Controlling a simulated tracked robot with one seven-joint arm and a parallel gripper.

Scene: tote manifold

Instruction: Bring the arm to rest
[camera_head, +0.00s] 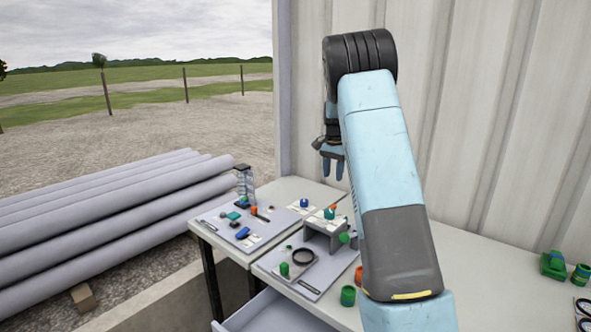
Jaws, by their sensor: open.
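My arm, pale blue with dark joints, rises from the bottom of the view and bends over at the top. My gripper (333,164) hangs from it, pointing down, above the back of the white table (480,262). Its two blue fingers are apart, with nothing visible between them. It is clear of the things on the table. Part of the gripper's mount is hidden behind my arm.
Grey boards with small coloured parts (242,232) lie on the tables at left, with a small grey stand (325,228). A green cup (348,295) stands near my arm. Green parts (553,264) sit at far right. A corrugated wall (490,110) rises behind. Grey pipes (110,215) lie outside.

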